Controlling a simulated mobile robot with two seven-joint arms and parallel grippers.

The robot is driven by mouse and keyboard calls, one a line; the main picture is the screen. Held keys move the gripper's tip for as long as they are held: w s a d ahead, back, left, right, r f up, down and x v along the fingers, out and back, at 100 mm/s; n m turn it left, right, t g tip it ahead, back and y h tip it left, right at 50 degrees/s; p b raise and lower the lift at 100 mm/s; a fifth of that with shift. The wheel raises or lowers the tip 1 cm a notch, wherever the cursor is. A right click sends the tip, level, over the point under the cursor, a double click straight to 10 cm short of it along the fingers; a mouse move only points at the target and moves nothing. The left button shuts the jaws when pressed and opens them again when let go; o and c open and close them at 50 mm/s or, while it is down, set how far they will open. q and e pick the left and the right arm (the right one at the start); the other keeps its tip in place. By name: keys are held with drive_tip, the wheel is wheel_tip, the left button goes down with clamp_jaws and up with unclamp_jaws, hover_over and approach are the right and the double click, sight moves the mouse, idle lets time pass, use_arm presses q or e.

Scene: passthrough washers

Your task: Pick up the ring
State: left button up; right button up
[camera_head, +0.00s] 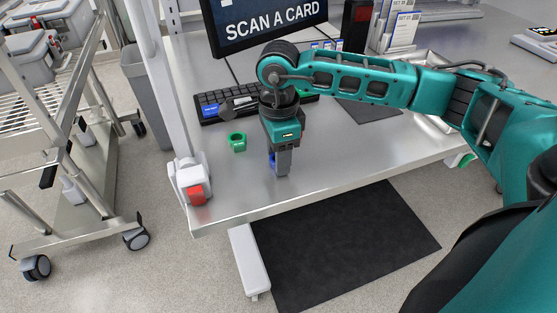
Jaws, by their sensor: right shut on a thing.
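My right gripper (279,168) points down over the front part of the metal table. It is shut on a small blue ring (272,161), which shows only in part at the left side of the fingers. Whether the ring touches the tabletop I cannot tell. My left gripper is not in view.
A post with a red switch (196,195) stands at the table's left corner. A wheeled rack (75,190) is at left. The front tabletop is mostly clear.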

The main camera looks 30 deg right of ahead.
wheel_tip(320, 180, up, 20)
drive_tip(key=p, duration=0.1)
idle(0.5)
drive_tip(key=shift+d, duration=0.1)
